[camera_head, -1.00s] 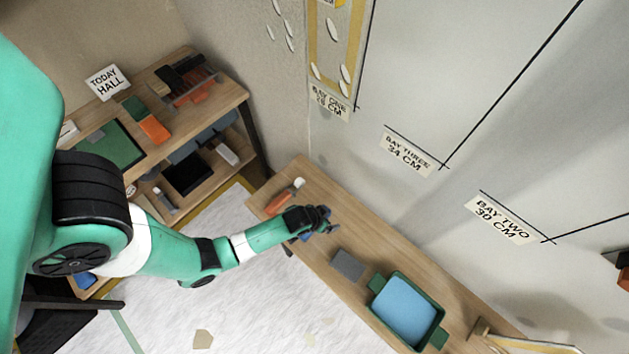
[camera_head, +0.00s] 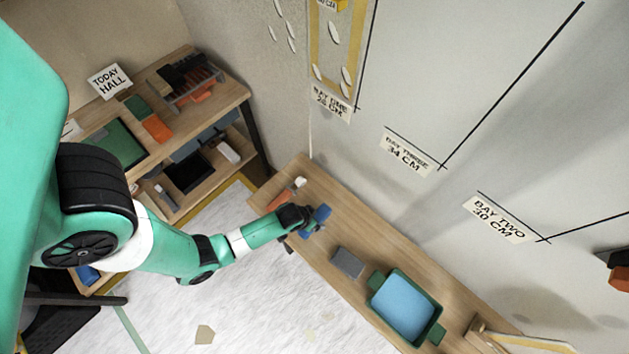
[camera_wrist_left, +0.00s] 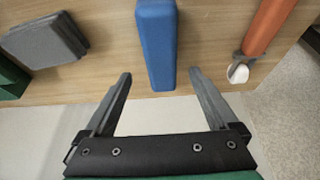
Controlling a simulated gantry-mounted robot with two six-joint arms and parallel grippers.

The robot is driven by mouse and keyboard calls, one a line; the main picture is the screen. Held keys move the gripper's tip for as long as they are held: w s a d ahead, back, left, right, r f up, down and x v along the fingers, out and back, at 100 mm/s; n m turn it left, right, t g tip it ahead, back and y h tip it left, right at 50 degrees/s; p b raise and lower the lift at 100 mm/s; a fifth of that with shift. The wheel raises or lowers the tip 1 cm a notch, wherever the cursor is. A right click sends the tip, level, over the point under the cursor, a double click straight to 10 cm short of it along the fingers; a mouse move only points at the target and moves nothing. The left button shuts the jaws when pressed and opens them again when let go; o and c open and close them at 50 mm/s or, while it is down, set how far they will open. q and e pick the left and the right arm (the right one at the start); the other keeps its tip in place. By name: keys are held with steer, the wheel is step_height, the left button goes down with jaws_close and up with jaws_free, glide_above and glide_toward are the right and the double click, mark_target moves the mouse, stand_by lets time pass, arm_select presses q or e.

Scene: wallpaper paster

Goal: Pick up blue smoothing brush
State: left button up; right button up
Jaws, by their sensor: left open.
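The blue smoothing brush (camera_head: 316,221) lies on the long wooden bench along the wall. In the left wrist view the blue brush (camera_wrist_left: 157,45) is a long block pointing toward my jaws, its near end at the mouth between the fingertips. My left gripper (camera_head: 308,219) is beside the brush in the head view. In the left wrist view its two fingers (camera_wrist_left: 160,82) are wide apart, one on each side of the brush's end, with visible gaps. It holds nothing. My right gripper is not identifiable in these frames.
An orange-handled tool (camera_head: 279,201) lies near the bench's far end, close to the brush. A grey block (camera_head: 347,263) and a green tray with blue inside (camera_head: 439,320) are on the other side. A cluttered shelf (camera_head: 237,98) stands left. Pale floor is open.

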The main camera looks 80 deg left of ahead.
arm_select(q)
steer(key=shift+f, duration=0.1)
steer(key=b+x, duration=0.1)
steer(key=x, duration=0.1)
steer(key=s+b+x, duration=0.1)
steer(key=x, duration=0.1)
steer(key=shift+w+d+f, duration=0.1)
steer(key=shift+f, duration=0.4)
steer(key=shift+w+f+b, duration=0.15)
steer(key=shift+f+b, duration=0.1)
steer(key=shift+b, duration=0.05)
steer(key=shift+r, duration=0.1)
jaws_close()
